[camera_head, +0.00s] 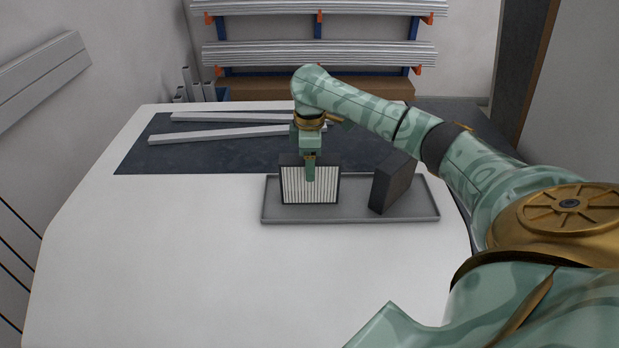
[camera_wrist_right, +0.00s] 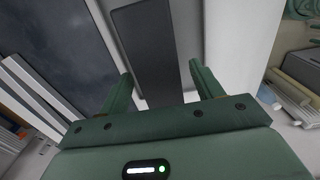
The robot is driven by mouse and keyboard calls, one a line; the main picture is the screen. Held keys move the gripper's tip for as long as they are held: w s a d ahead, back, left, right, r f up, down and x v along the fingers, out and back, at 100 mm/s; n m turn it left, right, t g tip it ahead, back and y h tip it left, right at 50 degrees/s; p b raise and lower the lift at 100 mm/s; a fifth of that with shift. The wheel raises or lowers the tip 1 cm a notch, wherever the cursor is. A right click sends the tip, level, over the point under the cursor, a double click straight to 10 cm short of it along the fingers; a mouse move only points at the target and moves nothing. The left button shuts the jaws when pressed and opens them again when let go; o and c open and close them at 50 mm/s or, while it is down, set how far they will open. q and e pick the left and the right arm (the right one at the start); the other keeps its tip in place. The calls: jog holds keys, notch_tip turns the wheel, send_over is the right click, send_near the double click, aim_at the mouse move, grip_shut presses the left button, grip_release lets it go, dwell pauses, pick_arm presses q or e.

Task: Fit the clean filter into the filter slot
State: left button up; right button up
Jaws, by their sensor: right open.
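The clean filter (camera_head: 292,189), white pleats in a dark frame, stands upright on the left part of a grey tray (camera_head: 350,215). My right gripper (camera_head: 310,176) points down at its middle, with one finger in front of the pleated face. In the right wrist view the open fingers (camera_wrist_right: 163,88) lie either side of a dark block (camera_wrist_right: 147,40), which looks like the filter's top; I cannot tell whether they touch it. A second filter-like block (camera_head: 393,184), dark and brownish, stands turned at an angle on the tray's right part. I cannot make out a filter slot. My left gripper is out of view.
The white table (camera_head: 150,255) is bare at left and front. Behind the tray lies a dark mat (camera_head: 145,162) with pale bars (camera_head: 225,134) on it. A rack of long profiles (camera_head: 320,54) stands beyond the table. My right arm spans the right side.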

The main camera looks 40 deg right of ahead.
jog(key=shift+r, duration=0.1)
grip_shut()
jog(key=shift+r, duration=0.15)
